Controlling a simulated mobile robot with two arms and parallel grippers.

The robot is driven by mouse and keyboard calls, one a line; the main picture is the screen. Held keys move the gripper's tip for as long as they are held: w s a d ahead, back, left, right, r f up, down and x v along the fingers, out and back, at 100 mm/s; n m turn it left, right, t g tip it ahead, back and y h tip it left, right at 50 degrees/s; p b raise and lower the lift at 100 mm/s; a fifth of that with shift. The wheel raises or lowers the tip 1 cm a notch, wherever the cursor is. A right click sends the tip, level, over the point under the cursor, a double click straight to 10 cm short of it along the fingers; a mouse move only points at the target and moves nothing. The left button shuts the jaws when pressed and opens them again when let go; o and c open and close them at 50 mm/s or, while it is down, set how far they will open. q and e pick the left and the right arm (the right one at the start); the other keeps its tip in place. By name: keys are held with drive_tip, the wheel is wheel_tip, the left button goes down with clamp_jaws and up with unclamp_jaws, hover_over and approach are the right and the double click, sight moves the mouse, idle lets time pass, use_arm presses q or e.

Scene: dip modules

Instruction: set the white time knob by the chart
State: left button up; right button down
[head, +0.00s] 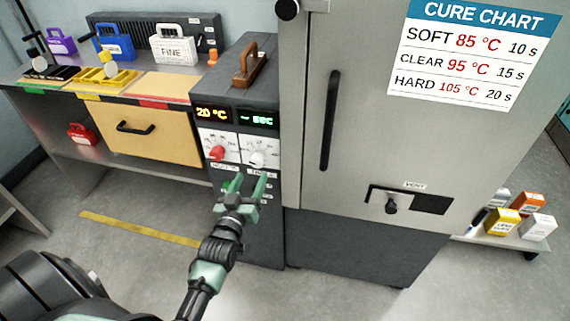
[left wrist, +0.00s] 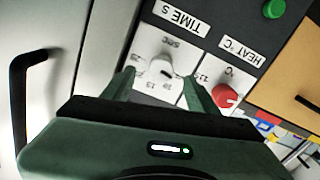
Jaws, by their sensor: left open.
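The white time knob (head: 257,158) is on the right of the oven's control panel, below the green-lit display (head: 257,118). In the left wrist view the white knob (left wrist: 161,67) sits under the "TIME S" label, seen upside down. The red heat knob (head: 217,152) is beside it, below the orange display (head: 213,114) reading about 20 °C. My left gripper (head: 246,184) is open and empty just below and in front of the white knob, apart from it. The cure chart (head: 470,58) lists soft 85 °C 10 s, clear 95 °C 15 s, hard 105 °C 20 s. My right gripper is out of view.
The oven door handle (head: 329,120) stands right of the panel, with a vent lever (head: 391,205) lower down. A brown handle (head: 247,65) tops the control box. A wooden drawer (head: 160,125) and a bench with colored tags are left. Small boxes (head: 503,221) sit at right.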

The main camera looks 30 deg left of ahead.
sight(255, 163)
use_arm(q)
drive_tip(key=x, duration=0.6)
drive_tip(key=shift+w+a+r, duration=0.3)
drive_tip(key=shift+a+r, duration=0.05)
drive_tip(key=shift+r, duration=0.05)
drive_tip(key=shift+w+a, duration=0.1)
drive_tip(key=shift+w, duration=0.3)
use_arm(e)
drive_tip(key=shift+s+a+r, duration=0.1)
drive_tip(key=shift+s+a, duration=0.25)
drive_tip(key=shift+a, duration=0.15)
use_arm(q)
clamp_jaws()
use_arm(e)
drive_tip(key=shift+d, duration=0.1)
